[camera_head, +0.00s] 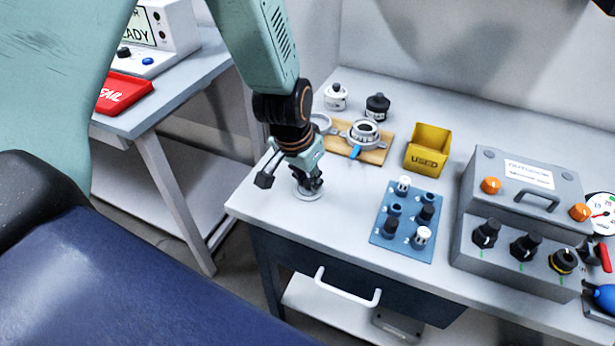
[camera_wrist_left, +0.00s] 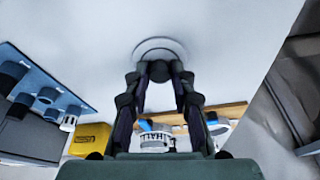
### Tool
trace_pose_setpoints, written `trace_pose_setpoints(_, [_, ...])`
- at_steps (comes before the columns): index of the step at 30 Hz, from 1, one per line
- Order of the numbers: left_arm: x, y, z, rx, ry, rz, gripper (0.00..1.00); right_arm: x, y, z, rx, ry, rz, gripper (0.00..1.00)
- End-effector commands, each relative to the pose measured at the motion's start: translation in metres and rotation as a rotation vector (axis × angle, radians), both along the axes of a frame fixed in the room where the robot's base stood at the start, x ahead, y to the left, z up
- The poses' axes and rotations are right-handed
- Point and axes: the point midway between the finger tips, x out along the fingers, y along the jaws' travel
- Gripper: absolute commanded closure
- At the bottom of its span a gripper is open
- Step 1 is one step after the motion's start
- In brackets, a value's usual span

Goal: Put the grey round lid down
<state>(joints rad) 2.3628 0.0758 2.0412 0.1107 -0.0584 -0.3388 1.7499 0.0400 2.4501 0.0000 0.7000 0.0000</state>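The grey round lid (camera_head: 307,195) is flat and level at the front left of the table, below my left gripper (camera_head: 308,183). In the left wrist view the lid (camera_wrist_left: 160,43) shows as a pale disc with a ring. The fingers of my left gripper (camera_wrist_left: 161,72) close in around a dark knob at its middle. The lid is at or very near the table top; I cannot tell whether it touches. My right gripper is not in view.
Behind stands a wooden board (camera_head: 374,155) with a metal ring housing (camera_head: 364,132). A yellow bin (camera_head: 429,149), a blue block (camera_head: 410,230) with several small cylinders and a grey control box (camera_head: 518,235) stand to the right. Bare table lies between lid and blue block.

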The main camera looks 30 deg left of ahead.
Motion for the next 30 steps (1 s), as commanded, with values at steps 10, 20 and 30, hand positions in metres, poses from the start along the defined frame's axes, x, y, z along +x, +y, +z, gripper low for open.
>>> trace_pose_setpoints(10, [0.0, 0.0, 0.0, 0.0, 0.001, 0.0, 0.58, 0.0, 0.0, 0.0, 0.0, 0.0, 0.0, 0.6])
trace_pose_setpoints(20, [0.0, 0.0, 0.005, 0.0, 0.0, 0.0, 0.58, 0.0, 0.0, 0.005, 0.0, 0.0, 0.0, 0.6])
trace_pose_setpoints(30, [-0.009, 0.001, 0.041, 0.0, 0.0, -0.001, 0.58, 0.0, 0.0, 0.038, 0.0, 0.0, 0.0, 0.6])
